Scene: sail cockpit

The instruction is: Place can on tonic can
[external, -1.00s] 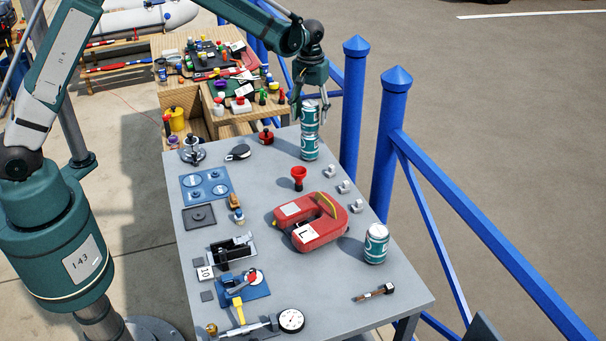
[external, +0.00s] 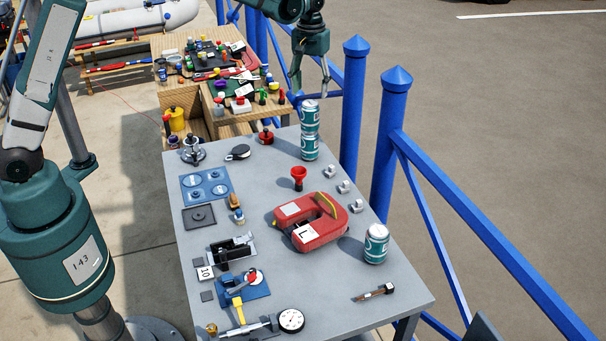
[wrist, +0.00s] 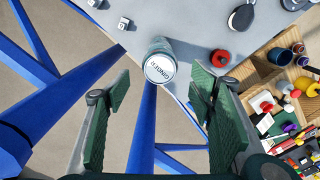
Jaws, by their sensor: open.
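Two teal and white cans stand stacked at the far right corner of the grey table: the upper can (external: 310,115) rests on the lower can (external: 310,147), both upright. A third similar can (external: 376,244) stands alone near the front right. My gripper (external: 311,84) is open and empty just above the stack, apart from it. In the wrist view the top of the upper can (wrist: 160,68) shows beyond the open fingers (wrist: 158,120), and the lower can is mostly hidden beneath it.
Blue railing posts (external: 354,110) stand close to the table's right edge. A cluttered wooden bench (external: 205,70) is behind.

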